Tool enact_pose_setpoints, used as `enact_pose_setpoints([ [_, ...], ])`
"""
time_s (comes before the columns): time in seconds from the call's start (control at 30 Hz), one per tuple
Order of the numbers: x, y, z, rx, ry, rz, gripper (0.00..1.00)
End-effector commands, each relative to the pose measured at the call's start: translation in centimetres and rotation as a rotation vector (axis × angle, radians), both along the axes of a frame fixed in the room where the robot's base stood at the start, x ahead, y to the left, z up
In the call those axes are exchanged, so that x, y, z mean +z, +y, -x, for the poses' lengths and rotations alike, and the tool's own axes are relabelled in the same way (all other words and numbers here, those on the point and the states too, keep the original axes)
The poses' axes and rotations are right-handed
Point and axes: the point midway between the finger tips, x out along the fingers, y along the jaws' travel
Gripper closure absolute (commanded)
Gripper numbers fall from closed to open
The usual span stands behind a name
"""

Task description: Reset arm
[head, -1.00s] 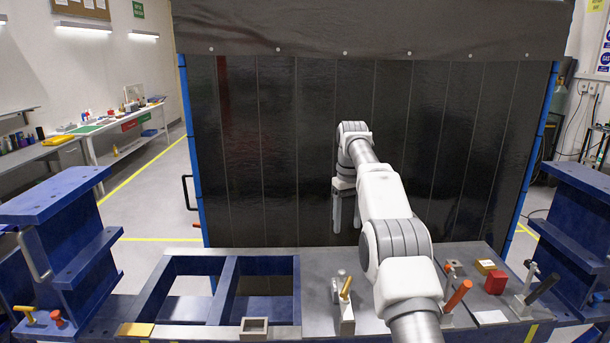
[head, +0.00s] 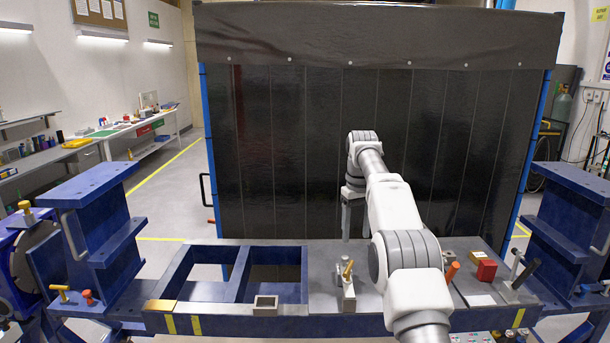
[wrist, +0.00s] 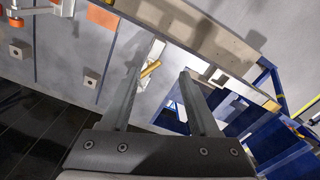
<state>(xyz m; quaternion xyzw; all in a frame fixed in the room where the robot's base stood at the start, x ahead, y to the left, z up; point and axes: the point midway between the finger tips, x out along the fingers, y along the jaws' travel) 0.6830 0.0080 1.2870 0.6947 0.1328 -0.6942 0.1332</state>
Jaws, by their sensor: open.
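My gripper (head: 354,216) hangs at the end of my white and grey arm, over the far part of the jig plate and in front of the dark curtain. In the wrist view my gripper (wrist: 160,72) has its two fingers apart with nothing between them but the view of the jig below. A toggle clamp with a yellow handle (head: 348,270) stands on the grey plate (head: 323,284) nearer to me than the gripper. Its yellow handle also shows beyond the fingers in the wrist view (wrist: 150,69). My arm hides part of the plate.
A red block (head: 486,270) and a black-handled clamp (head: 522,272) are on the plate's right side. The blue frame (head: 232,246) has open bays at left. Blue stands flank the jig. A dark curtain (head: 370,110) closes off the back.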

Motion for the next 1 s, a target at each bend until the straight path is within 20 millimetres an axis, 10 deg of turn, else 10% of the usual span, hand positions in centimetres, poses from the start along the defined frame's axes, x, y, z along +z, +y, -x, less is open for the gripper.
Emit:
enact_pose_setpoints([
  [0.47, 7.6, -0.2, 4.9, -0.073, -0.1, -0.004, 0.38],
  [1.0, 12.7, -0.5, 19.4, -0.196, -0.261, -0.026, 0.38],
])
